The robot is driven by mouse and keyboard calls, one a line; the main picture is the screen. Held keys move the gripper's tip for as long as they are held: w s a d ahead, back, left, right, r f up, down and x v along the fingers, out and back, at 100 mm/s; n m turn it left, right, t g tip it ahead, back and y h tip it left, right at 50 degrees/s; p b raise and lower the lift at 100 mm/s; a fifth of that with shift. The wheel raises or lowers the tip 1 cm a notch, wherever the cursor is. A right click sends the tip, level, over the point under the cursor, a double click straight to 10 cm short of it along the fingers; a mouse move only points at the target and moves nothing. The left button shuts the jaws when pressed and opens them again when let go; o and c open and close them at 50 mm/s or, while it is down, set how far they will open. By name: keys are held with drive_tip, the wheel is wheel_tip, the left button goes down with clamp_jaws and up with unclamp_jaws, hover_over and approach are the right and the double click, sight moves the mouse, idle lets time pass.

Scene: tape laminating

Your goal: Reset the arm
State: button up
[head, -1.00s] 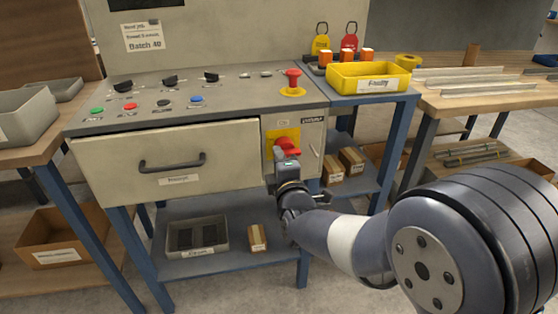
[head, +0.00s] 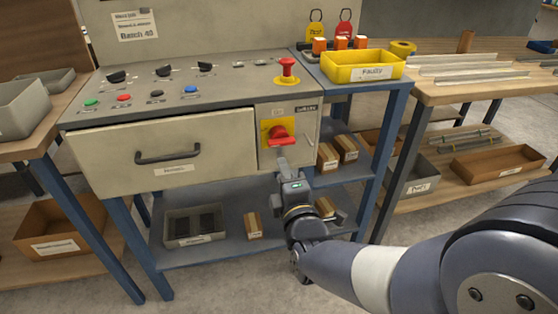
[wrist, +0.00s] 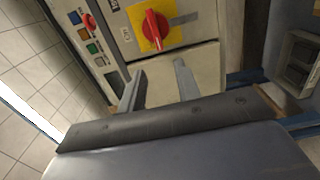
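My gripper (head: 282,165) is in front of the control cabinet, just below the red rotary switch (head: 279,135) on its yellow plate. The switch also shows in the wrist view (wrist: 155,27), beyond the fingertips. In the wrist view my gripper (wrist: 158,80) has its two fingers apart with nothing between them. The fingers appear clear of the switch. My arm reaches in from the lower right of the head view.
The cabinet drawer (head: 110,162) is closed. A red emergency button (head: 287,68) stands on the panel top (head: 225,92). A yellow bin (head: 362,80) is on the right stand. A grey bin (head: 196,240) and small boxes sit on the lower shelf (head: 224,252).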

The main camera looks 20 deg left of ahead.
sight(272, 146)
drive_tip(key=shift+s+d, duration=0.3)
drive_tip(key=shift+s, duration=0.25)
drive_tip(key=b+x, duration=0.1)
drive_tip(key=x, duration=1)
drive_tip(key=shift+d, duration=0.1)
drive_tip(key=shift+s+d, duration=0.1)
drive_tip(key=shift+s, duration=0.05)
